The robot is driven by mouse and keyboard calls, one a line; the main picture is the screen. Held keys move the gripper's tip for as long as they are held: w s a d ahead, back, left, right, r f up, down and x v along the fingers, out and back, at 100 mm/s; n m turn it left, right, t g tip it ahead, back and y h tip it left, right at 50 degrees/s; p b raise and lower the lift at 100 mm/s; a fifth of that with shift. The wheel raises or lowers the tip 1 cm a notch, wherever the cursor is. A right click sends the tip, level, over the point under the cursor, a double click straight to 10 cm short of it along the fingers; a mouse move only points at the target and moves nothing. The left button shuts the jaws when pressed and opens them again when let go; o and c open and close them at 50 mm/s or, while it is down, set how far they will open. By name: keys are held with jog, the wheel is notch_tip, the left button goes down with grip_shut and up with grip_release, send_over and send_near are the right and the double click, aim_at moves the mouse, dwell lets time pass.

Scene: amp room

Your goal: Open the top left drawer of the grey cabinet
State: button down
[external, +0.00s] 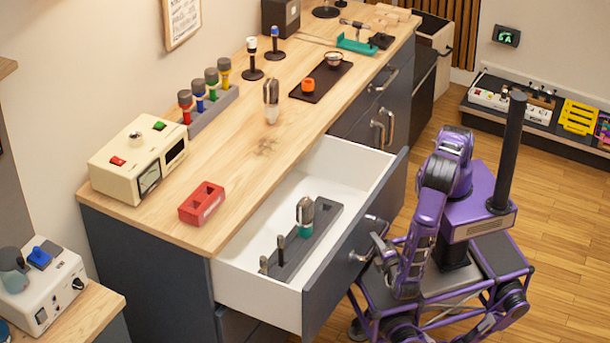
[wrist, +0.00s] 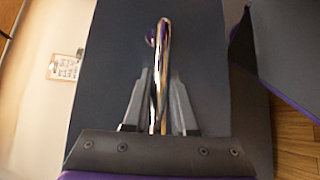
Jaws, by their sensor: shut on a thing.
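The grey cabinet (external: 140,265) has a light wood top. Its top left drawer (external: 330,275) is pulled well out, showing a white inside. In the drawer lies a grey holder (external: 318,228) with a green-and-silver piece (external: 305,212) and dark upright pieces. My gripper (external: 372,250) is at the drawer's front. In the wrist view, my gripper (wrist: 160,100) has its two fingers on either side of the shiny metal drawer handle (wrist: 162,50), shut on it. In the external view the handle is partly hidden by the fingers.
On the cabinet top stand a cream meter box (external: 135,165), a red block (external: 202,203), a rack of coloured tools (external: 210,100) and a black tray (external: 320,82). Other handles (external: 385,125) are on the fronts further right. Wood floor (external: 560,220) lies open right of my base.

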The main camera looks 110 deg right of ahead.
jog(key=c, duration=0.7)
grip_release()
jog(key=shift+c, duration=0.2)
jog(key=shift+a, duration=0.15)
jog(key=a+r, duration=0.2)
jog(key=a, duration=1.5)
jog(key=shift+r, duration=0.25)
jog(key=shift+w, duration=0.2)
